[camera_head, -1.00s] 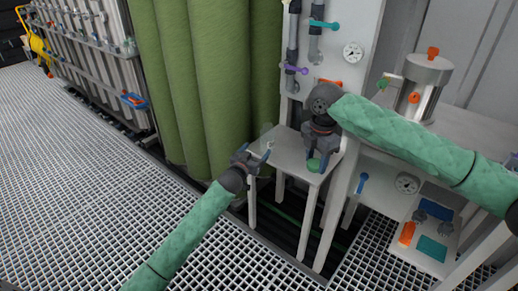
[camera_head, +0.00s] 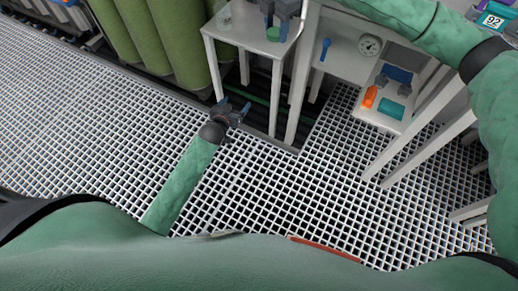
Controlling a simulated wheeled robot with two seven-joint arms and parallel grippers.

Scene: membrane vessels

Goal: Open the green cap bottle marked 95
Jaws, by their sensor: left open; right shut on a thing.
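A green cap (camera_head: 273,33) sits at the fingertips of my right gripper (camera_head: 275,25), over the small white table (camera_head: 248,40) at the top. The gripper is shut on this cap; whether the cap touches the tabletop I cannot tell. A pale, see-through bottle (camera_head: 223,17) stands on the table's left part, apart from the cap, with its upper end near the picture's top. No 95 mark is readable on it. My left gripper (camera_head: 240,105) is open and empty, below and in front of the table, over the grating floor.
Green upright cylinders (camera_head: 165,40) stand behind left. Right of the table are a gauge (camera_head: 369,45), a blue-handled tool (camera_head: 325,48) and a shelf with an orange piece (camera_head: 371,97) and a teal block (camera_head: 391,109). A device reads 92 (camera_head: 492,20). The grating (camera_head: 110,130) is clear.

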